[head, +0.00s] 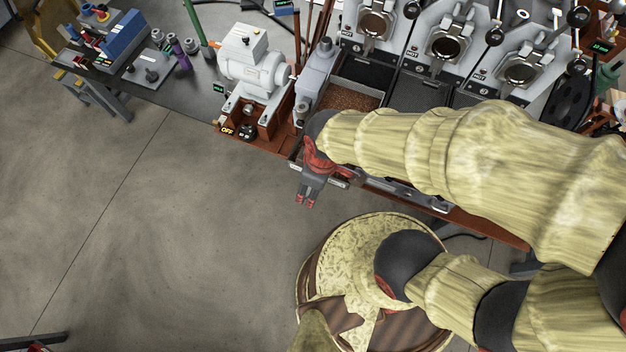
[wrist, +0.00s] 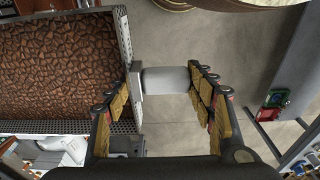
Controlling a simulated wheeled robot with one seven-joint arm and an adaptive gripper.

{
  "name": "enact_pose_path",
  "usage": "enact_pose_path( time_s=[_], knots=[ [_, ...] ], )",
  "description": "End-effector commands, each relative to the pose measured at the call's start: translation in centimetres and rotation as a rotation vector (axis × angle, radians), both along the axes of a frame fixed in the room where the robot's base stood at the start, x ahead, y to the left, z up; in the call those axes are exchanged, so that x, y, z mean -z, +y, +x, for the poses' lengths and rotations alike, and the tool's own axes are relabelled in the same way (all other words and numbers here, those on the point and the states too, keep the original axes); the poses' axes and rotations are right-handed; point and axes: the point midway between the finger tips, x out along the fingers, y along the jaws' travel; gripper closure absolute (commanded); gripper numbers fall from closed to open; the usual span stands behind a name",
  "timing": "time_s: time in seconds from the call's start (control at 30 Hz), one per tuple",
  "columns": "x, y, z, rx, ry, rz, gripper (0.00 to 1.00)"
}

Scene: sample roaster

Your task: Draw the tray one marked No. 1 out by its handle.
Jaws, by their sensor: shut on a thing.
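A metal tray with perforated walls (wrist: 124,38) shows in the wrist view at the left, filled with brown beans (wrist: 60,62). A pale grey handle (wrist: 166,79) sticks out from its end wall. In the head view my gripper (head: 307,196) is at the front edge of the roaster bench, below the leftmost roaster. Brown beans (head: 350,98) also show behind it there. The handle is hidden in the head view, and I cannot read the tray's number.
Roasters with round glass fronts (head: 374,25) stand in a row at the top, with dark bays (head: 420,93) below them. A white motor (head: 255,70) stands left of the gripper. Open floor (head: 170,240) lies at left.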

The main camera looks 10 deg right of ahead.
Motion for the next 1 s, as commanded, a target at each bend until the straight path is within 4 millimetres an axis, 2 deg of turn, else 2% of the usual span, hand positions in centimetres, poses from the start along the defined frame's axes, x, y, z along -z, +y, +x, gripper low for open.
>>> enact_pose_path(
  time_s=[1.0],
  knots=[
    [-0.1,4.3,-5.9,-0.006,-0.001,0.0,0.86]
  ],
)
